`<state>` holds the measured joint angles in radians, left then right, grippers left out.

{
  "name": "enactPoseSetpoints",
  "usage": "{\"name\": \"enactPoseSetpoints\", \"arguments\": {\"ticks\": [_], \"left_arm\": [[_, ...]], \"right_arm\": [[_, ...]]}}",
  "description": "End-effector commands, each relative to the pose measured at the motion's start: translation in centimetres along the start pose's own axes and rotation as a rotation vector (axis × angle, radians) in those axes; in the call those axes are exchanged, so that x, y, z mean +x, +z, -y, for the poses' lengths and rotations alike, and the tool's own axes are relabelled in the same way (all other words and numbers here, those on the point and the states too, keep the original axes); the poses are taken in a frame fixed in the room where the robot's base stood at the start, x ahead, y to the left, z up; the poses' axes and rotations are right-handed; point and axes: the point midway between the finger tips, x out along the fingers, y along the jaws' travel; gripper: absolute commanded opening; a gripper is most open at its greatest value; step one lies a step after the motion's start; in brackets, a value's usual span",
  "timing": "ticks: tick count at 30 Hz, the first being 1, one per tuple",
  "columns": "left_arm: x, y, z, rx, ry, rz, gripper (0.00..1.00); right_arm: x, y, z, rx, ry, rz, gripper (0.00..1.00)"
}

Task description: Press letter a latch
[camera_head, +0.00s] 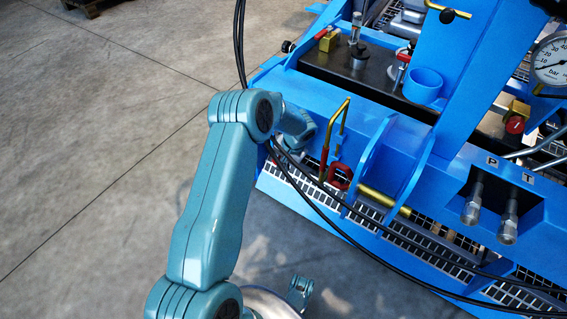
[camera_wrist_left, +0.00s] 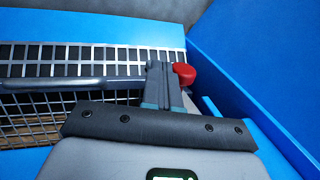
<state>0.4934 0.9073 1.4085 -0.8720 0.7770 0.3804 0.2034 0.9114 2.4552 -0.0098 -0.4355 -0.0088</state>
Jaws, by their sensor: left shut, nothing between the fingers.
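My left gripper shows in the left wrist view (camera_wrist_left: 158,70); its dark fingers are together with nothing between them. A red knob (camera_wrist_left: 185,73) is just right of the fingertips; I cannot tell whether they touch. A grey metal rod (camera_wrist_left: 60,83) runs in from the left to behind the fingers. In the head view my left arm reaches the front side of the blue machine (camera_head: 400,175), and its wrist hides the fingertips and the red knob's surroundings. No letter A is readable, so I cannot tell for certain which part is the latch. My right gripper is not in view.
A yellow bent handle (camera_head: 345,112) with red parts stands right of my wrist. A brass rod (camera_head: 384,201) sticks out farther right. Black hoses (camera_head: 345,235) sag across the machine's front. A blue wall (camera_wrist_left: 240,80) closes the wrist view's right side.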

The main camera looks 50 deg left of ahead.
Motion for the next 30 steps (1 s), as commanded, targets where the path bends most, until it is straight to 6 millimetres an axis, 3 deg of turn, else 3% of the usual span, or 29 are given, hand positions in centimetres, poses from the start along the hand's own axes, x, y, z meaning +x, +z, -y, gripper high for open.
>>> {"name": "enactPoseSetpoints", "arguments": {"ticks": [1,6,15,21,30], "left_arm": [[-1.6,-0.1,0.2,-0.001,-0.001,-0.004,0.0],[-5.8,-0.1,0.2,0.0,0.0,-0.003,0.0],[-12.5,-0.1,0.1,0.0,0.0,-0.002,0.0],[-14.7,0.0,0.0,0.0,0.0,0.0,0.0],[-15.0,0.0,0.0,0.0,0.0,0.002,0.0]], "right_arm": [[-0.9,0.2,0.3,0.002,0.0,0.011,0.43],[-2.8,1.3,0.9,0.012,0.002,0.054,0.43],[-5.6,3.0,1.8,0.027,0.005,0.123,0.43],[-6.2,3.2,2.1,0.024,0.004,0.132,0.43],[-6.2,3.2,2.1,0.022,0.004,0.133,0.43]]}}
